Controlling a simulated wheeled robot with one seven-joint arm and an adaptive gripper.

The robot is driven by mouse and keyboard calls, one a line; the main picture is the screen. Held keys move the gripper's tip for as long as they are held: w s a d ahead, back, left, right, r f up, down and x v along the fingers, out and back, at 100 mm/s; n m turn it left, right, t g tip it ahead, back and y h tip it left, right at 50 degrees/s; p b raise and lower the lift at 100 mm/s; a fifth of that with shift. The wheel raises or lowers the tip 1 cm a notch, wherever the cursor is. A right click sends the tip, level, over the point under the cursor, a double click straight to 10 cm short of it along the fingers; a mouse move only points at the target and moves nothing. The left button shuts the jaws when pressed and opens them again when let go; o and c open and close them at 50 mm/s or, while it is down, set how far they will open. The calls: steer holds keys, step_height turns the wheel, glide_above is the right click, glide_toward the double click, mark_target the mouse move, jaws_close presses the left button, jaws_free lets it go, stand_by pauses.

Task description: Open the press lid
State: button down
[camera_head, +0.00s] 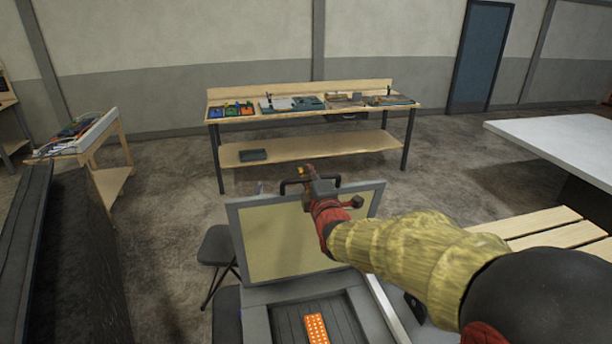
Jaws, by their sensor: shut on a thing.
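The press lid (273,240) is a grey-framed panel with a tan inner face. It stands raised, close to upright, at the back of the grey press base (269,292). A dark handle (288,184) shows at the lid's top edge. My gripper (305,184) is at that top edge, shut on the handle; its fingertips are small and partly hidden. My arm reaches in from the right and covers the lid's right part. An orange perforated piece (316,328) lies in the press base's dark recess.
A workbench (300,111) with tools stands behind the press. A stool (217,246) is just left of it. A dark panel (70,250) rises at left. A slatted wooden surface (535,228) and white table (560,140) lie right. Open floor lies between press and workbench.

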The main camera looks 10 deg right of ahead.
steer(key=s+b, duration=0.1)
steer(key=b, duration=0.1)
steer(key=s+f+b, duration=0.1)
steer(key=s+b, duration=0.1)
steer(key=shift+s+t, duration=0.2)
steer(key=shift+t, duration=0.2)
steer(key=shift+s+b, duration=0.75)
steer(key=shift+b, duration=0.05)
steer(key=c, duration=2.1)
jaws_free()
steer(key=shift+o, duration=0.3)
steer(key=shift+s, duration=0.15)
steer(key=s+f, duration=0.1)
steer(key=s, duration=1)
steer(key=shift+s+f, duration=0.25)
steer(key=shift+s, duration=0.05)
